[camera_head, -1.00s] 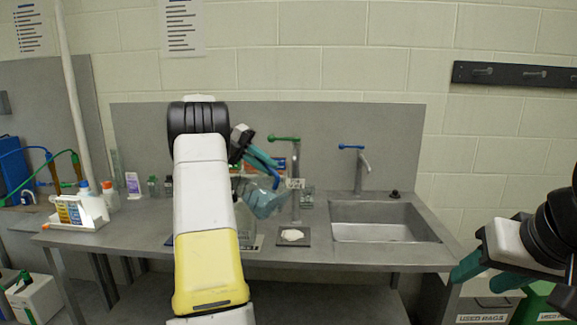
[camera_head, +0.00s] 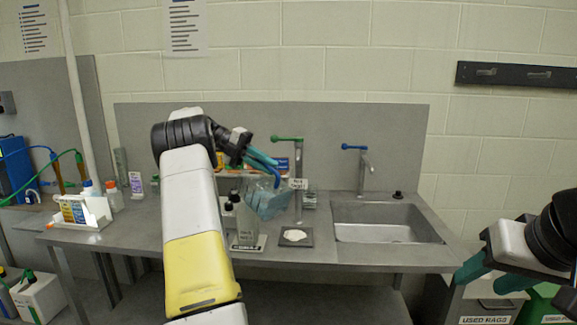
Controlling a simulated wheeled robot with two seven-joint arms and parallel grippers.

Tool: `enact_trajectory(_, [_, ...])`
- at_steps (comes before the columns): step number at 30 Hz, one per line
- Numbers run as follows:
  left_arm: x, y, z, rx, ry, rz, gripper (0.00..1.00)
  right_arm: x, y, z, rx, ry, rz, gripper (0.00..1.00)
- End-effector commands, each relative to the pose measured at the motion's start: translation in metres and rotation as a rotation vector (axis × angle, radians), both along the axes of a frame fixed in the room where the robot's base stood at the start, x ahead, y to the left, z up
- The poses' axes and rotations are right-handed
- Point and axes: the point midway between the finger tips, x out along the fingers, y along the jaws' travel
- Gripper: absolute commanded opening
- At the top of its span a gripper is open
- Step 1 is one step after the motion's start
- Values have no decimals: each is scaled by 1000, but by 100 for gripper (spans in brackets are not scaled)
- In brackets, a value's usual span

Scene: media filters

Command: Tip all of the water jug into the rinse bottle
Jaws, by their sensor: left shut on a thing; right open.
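The water jug (camera_head: 270,204) is a clear, bluish vessel with a blue handle. My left gripper (camera_head: 262,160) is shut on the handle and holds the jug in the air, tilted, above the bench. A clear upright bottle (camera_head: 247,228), which looks like the rinse bottle, stands below and left of the jug on a pale labelled base. I cannot tell whether water is flowing or how much is in either one. My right gripper (camera_head: 492,278) is open and empty at the lower right, away from both.
A dark square plate with white material (camera_head: 295,235) lies right of the bottle. The sink (camera_head: 385,222) is further right, with green-handled (camera_head: 287,139) and blue-handled (camera_head: 355,147) taps behind. A white caddy (camera_head: 95,216) stands at left. Dark-capped bottles are close behind the rinse bottle.

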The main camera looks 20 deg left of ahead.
Motion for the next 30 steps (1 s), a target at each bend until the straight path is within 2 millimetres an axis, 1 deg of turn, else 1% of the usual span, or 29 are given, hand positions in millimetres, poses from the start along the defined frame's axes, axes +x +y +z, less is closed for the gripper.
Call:
enact_trajectory(7, [1,0,-1,-12,5,-2,0,0,0,0,0,0,0,46])
enact_trajectory(17, [5,11,-4,-85,36,0,0,0,0,0,0,0,0,46])
enact_trajectory(30, [5,11,-4,-92,41,-1,0,0,0,0,0,0,0,46])
